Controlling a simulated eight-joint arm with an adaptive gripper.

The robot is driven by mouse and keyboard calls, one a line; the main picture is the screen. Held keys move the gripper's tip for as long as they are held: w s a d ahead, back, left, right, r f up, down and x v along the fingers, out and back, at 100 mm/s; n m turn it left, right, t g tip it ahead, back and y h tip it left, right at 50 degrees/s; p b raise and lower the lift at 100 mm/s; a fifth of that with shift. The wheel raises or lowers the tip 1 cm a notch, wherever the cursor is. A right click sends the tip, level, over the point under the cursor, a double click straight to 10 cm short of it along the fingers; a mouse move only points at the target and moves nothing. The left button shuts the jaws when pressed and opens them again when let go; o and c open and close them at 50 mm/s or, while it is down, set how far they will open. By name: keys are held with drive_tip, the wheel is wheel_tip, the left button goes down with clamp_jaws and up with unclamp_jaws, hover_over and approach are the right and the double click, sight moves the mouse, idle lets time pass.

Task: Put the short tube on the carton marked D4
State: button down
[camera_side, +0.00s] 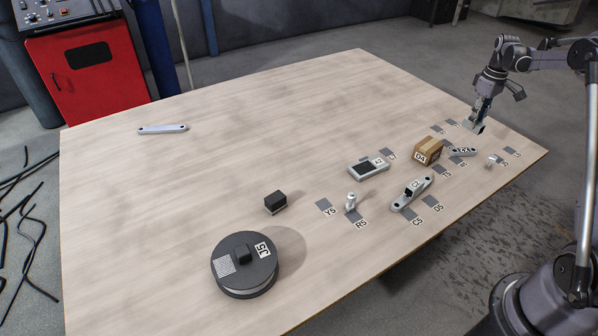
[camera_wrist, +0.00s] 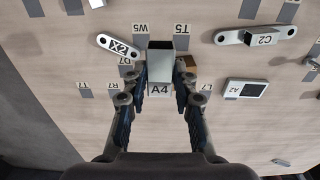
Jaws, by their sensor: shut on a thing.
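My gripper (camera_side: 481,112) is above the right end of the table, beyond the carton, shut on a short grey tube (camera_side: 475,128). In the wrist view the tube (camera_wrist: 161,68) is box-shaped and sits between the fingertips of my gripper (camera_wrist: 160,88). A label A4 shows at its near end. The brown carton marked D4 (camera_side: 428,152) stands on the table, to the left of and nearer than the gripper in the side view. In the wrist view the carton (camera_wrist: 189,66) is mostly hidden behind the tube and right finger.
The X2 bracket (camera_side: 463,152) lies right beside the carton. The C2 bracket (camera_side: 411,194), A2 box (camera_side: 368,167), a small white part (camera_side: 492,161) and a pale upright piece (camera_side: 352,201) are nearby. The table's far left is mostly clear.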

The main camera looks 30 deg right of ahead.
drive_tip(key=w+a+f, duration=0.1)
drive_tip(key=w+f, duration=0.1)
drive_tip(key=w, duration=0.1)
drive_tip(key=w+a+f, duration=0.2)
drive_tip(key=w, duration=0.1)
drive_tip(key=w+a+f, duration=0.1)
drive_tip(key=w+f, duration=0.1)
drive_tip(key=w, duration=0.1)
drive_tip(key=shift+w+a+f, duration=0.15)
drive_tip(key=shift+w, duration=0.2)
drive_tip(key=shift+f, duration=2)
drive_tip(key=shift+f, duration=0.1)
drive_tip(key=c, duration=1.1)
unclamp_jaws()
drive_tip(key=shift+o, duration=0.2)
